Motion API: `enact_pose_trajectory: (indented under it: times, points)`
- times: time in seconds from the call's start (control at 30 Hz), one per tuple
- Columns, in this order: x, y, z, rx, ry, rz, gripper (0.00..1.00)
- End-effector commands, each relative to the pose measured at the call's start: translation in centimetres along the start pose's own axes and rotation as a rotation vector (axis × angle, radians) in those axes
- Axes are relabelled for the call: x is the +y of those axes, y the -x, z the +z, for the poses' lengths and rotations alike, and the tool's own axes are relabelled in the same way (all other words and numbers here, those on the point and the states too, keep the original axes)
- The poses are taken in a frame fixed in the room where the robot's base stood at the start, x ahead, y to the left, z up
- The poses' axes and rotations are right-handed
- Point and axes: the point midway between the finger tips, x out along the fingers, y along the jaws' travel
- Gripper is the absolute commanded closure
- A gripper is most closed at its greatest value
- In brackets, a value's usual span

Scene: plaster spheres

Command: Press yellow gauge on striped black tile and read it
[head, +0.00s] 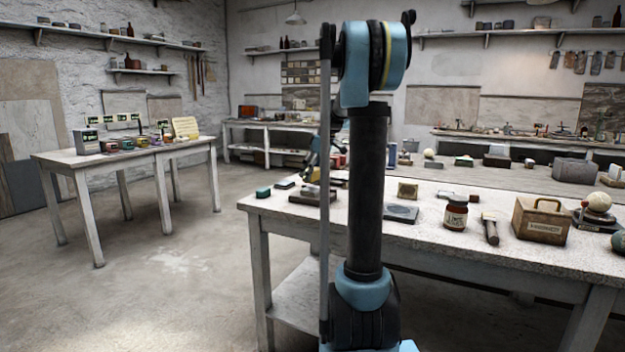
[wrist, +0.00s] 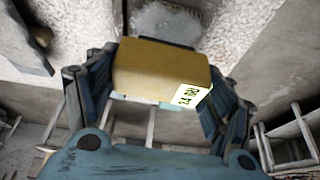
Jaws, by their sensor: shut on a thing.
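My gripper (wrist: 162,66) is shut on the yellow gauge (wrist: 155,68) in the wrist view, with a finger on each side. The gauge's pale display (wrist: 190,95) faces the camera at a slant and appears to read "24 DRY". Just beyond the gauge is a grey, rough-faced piece (wrist: 168,20) with a dark edge; I cannot tell whether they touch. A dark slab (wrist: 22,35) lies at the upper left. I cannot make out which piece is the striped black tile. In the head view my arm largely hides the gripper and gauge.
In the head view the near table (head: 480,250) holds a slab (head: 313,195), a dark tile (head: 401,213), a brown jar (head: 456,213), a hammer-like tool (head: 490,229) and a wooden box (head: 541,220). A left table (head: 95,159) holds small coloured items and a cream sign (head: 186,128). Floor between them is clear.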

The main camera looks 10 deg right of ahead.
Motion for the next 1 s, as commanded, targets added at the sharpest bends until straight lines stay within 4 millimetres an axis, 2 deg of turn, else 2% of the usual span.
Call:
enact_pose_trajectory:
  times: [0.53, 1.0]
  points:
    - [0.0, 3.2, -1.3, 0.000, 0.000, 0.000, 0.44]
    - [0.0, 3.5, -1.4, 0.000, 0.000, 0.000, 0.44]
